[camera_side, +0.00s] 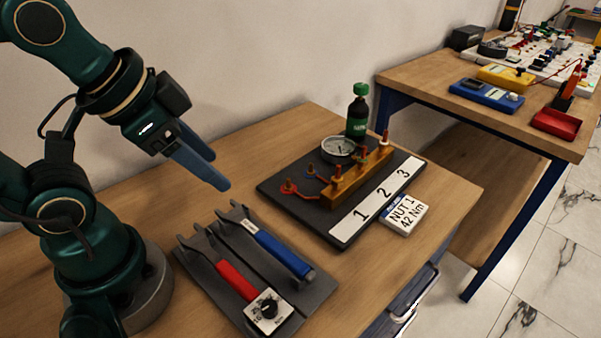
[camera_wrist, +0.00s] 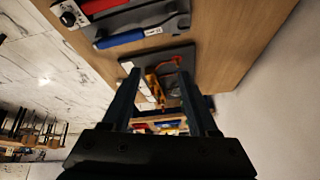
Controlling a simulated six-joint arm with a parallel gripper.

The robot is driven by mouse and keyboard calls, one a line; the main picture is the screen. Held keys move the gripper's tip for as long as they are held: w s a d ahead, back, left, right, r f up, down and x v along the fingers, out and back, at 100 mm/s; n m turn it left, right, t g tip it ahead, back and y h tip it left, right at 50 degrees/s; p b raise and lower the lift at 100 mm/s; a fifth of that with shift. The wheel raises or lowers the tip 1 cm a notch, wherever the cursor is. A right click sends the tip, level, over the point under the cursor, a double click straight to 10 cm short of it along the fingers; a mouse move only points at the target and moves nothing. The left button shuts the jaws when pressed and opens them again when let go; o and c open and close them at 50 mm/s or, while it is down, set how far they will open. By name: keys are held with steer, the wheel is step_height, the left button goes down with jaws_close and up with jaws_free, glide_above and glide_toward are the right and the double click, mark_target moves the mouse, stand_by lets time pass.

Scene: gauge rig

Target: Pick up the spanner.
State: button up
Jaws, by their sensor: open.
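A spanner with a blue handle (camera_side: 280,252) and a metal open-ended head lies in a dark grey tray (camera_side: 318,290) on the wooden bench. A similar tool with a red handle (camera_side: 236,280) and a square dial box lies beside it, to the left. Both also show at the top of the wrist view, the blue handle (camera_wrist: 127,39) lower than the red one (camera_wrist: 102,6). My gripper (camera_side: 220,170) is open and empty, in the air above and behind the tray. In the wrist view its two fingers (camera_wrist: 160,75) stand apart with no tool between them.
A dark plate (camera_side: 275,190) numbered 1, 2, 3 carries a brass block (camera_side: 350,180) with upright studs, a round gauge (camera_side: 338,148) and a green-capped bottle (camera_side: 357,115). A "NUT 1 42 Nm" box (camera_side: 404,217) lies beside it. Bare bench surrounds the tray's back.

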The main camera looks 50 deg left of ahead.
steer(key=m, duration=0.2)
steer(key=m+g, duration=0.5)
steer(key=m, duration=0.7)
glide_above(272, 243)
steer(key=f, duration=0.7)
steer(key=shift+w+a, duration=0.25)
steer(key=shift+s+d+f+g, duration=0.1)
steer(key=shift+s+f+g, duration=0.1)
steer(key=shift+f, duration=0.15)
steer(key=shift+s+d+f+g, duration=0.1)
steer(key=shift+f+g, duration=0.1)
steer(key=shift+f, duration=2.55)
steer(key=shift+c, duration=0.3)
jaws_close()
